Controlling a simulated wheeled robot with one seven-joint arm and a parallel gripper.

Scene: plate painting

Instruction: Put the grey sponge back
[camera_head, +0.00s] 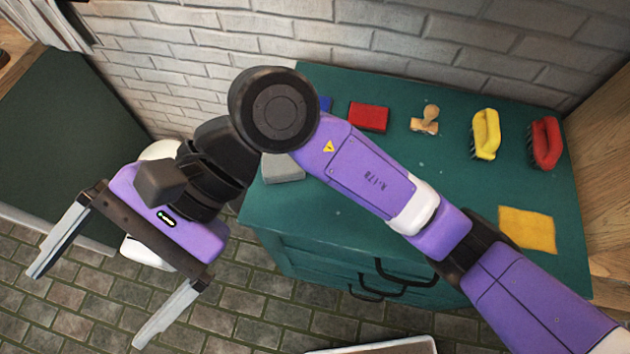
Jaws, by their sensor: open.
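The grey sponge (284,169) is a pale block on the left part of the green cabinet top, partly hidden behind my arm. My gripper (100,302) is at the lower left of the view, over the tiled floor and to the left of the cabinet. Its two grey fingers are wide apart with nothing between them. It is well apart from the sponge.
The green cabinet (470,200) also bears a red block (369,117), a blue item (324,104), a wooden stamp (425,121), a yellow brush (486,134), a red brush (545,143) and a yellow cloth (527,230). A brick wall stands behind.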

